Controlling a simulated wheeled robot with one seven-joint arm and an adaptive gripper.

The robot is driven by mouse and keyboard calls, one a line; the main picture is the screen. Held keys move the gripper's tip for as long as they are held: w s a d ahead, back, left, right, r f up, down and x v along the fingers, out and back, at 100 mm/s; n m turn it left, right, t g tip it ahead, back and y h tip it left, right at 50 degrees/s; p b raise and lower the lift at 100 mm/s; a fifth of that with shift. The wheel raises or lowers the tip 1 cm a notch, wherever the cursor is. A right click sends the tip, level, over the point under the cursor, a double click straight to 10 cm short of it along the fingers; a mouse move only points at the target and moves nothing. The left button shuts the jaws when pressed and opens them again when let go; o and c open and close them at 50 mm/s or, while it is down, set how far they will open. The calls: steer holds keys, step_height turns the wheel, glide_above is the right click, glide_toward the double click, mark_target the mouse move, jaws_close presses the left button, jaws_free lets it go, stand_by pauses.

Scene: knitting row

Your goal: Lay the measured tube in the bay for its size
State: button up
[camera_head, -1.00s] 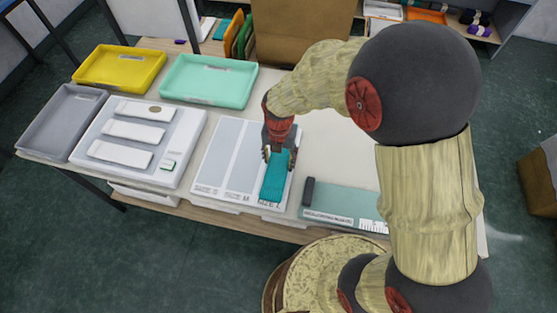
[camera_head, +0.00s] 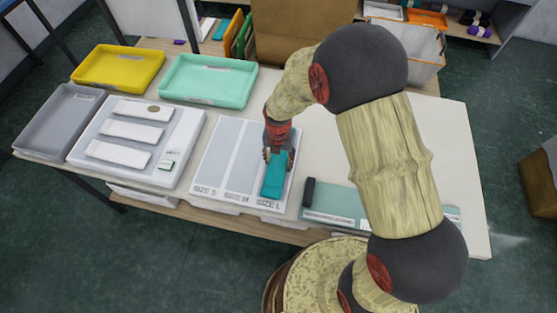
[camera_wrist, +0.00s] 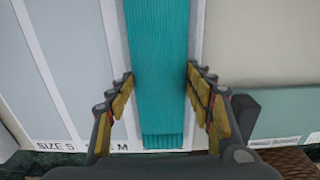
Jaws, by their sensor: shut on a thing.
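The teal ribbed tube (camera_head: 273,180) lies lengthwise over the rightmost bay, marked SIZE L, of the white sorting board (camera_head: 195,186). It looks flat and in line with the bay; I cannot tell whether it touches the bay floor. My gripper (camera_head: 278,156) is shut on the tube from above. In the wrist view the tube (camera_wrist: 158,70) runs between the fingers of my gripper (camera_wrist: 160,95), with pale strips of the board along both sides. The SIZE S bay (camera_head: 218,150) and SIZE M bay (camera_head: 245,165) are empty.
A teal measuring board (camera_head: 345,206) with a dark block (camera_head: 309,191) sits to the right. A white panel (camera_head: 108,160) with several pale strips is at the left. Yellow (camera_head: 85,84), mint (camera_head: 172,95) and grey (camera_head: 27,147) trays stand around it. The table (camera_head: 455,165) is clear at right.

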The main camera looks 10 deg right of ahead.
steer(key=shift+f, duration=0.1)
steer(key=o, duration=0.6)
steer(key=shift+f, duration=0.1)
steer(key=shift+c, duration=0.2)
steer(key=o, duration=0.4)
steer(key=shift+c, duration=0.2)
steer(key=shift+o, duration=0.4)
